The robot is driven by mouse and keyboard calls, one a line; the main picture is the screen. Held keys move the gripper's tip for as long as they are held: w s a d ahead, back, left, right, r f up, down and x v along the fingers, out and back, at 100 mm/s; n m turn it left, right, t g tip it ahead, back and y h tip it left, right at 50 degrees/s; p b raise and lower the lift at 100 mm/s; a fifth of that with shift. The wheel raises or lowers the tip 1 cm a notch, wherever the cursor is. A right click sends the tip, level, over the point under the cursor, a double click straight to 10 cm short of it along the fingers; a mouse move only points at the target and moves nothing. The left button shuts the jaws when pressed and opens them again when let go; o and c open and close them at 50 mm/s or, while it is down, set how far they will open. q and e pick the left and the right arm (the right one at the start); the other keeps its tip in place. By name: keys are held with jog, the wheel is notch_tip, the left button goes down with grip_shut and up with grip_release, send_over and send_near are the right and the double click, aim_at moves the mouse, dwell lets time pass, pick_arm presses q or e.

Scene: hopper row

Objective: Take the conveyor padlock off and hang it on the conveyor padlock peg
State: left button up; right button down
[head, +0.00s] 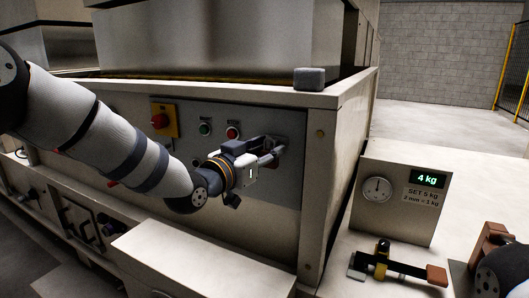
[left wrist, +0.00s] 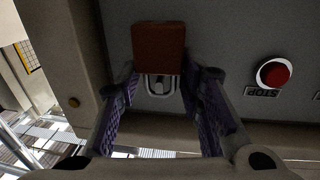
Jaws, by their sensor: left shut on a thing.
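The padlock (left wrist: 158,48) has a red-brown body and shows in the left wrist view between my left fingers. Its metal shackle (left wrist: 158,88) lies against the grey panel, around or in front of a small light metal part; I cannot tell which. My left gripper (left wrist: 160,78) is shut on the padlock, with a purple-padded finger on each side. I cannot make out the padlock peg. My right gripper does not show.
A red STOP button (left wrist: 273,73) is beside the padlock. The panel also has a red knob on a yellow plate (head: 164,119) and a green button (head: 205,129). A gauge box (head: 398,192) reading 4 kg and a lever tool (head: 400,266) stand at right.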

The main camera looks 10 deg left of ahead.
pick_arm(q)
jog(key=shift+w+d, duration=0.2)
jog(key=shift+w, duration=0.25)
jog(key=shift+f, duration=0.1)
jog(key=shift+f, duration=0.2)
dwell(0.6)
jog(key=o, duration=1.2)
jog(key=shift+o, duration=0.2)
jog(key=shift+s, duration=0.1)
